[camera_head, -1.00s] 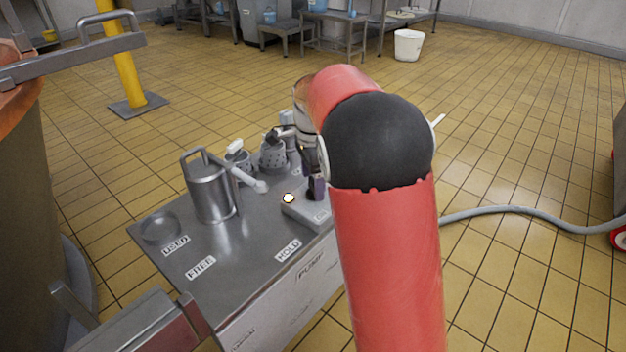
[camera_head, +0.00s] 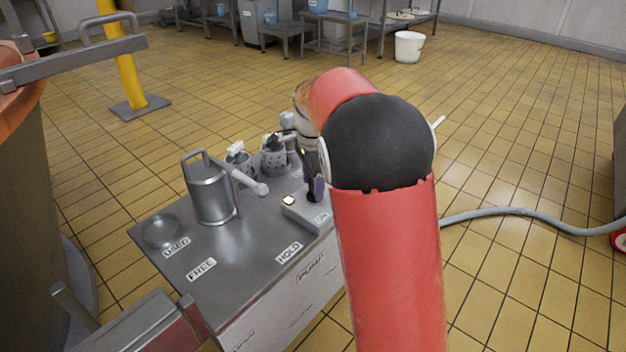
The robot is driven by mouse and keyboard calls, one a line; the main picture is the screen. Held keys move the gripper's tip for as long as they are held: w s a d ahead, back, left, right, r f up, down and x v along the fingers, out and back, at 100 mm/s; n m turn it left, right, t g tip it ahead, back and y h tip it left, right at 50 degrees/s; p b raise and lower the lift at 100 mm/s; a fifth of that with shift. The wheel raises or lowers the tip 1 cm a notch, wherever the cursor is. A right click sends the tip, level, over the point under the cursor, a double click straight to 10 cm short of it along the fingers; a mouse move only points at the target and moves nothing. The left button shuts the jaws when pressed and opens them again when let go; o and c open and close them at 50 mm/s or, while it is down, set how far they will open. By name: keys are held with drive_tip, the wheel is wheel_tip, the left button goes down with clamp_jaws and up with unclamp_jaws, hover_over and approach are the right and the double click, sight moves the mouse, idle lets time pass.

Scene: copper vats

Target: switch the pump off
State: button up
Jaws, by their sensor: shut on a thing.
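The pump's switch box (camera_head: 300,212) is a grey block on the right of the steel cart top, with a small pale lamp (camera_head: 288,200) and an "ON" label near its right end. My gripper (camera_head: 315,186) is at this box, by the label, dark with a purplish part. It is shut on the switch lever, which is mostly hidden by the gripper and my red arm. The lever's exact position cannot be made out. The word "PUMP" (camera_head: 311,267) is on the cart's front.
On the cart top (camera_head: 235,262) stand a steel jug (camera_head: 208,190), perforated cups (camera_head: 273,158) and a shallow round dish (camera_head: 163,231). Labels read USED, FREE and HOLD. A copper vat (camera_head: 18,85) is at left, and a grey hose (camera_head: 530,212) crosses the floor at right.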

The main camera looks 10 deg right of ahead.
drive_tip(key=n+p, duration=0.2)
drive_tip(key=n, duration=0.3)
drive_tip(key=shift+r+n, duration=0.15)
drive_tip(key=shift+n, duration=0.15)
drive_tip(key=n+p, duration=0.2)
drive_tip(key=n, duration=0.3)
drive_tip(key=shift+s+d+n, duration=0.1)
drive_tip(key=shift+n, duration=0.3)
drive_tip(key=o, duration=1)
drive_tip(key=shift+r, duration=3.8)
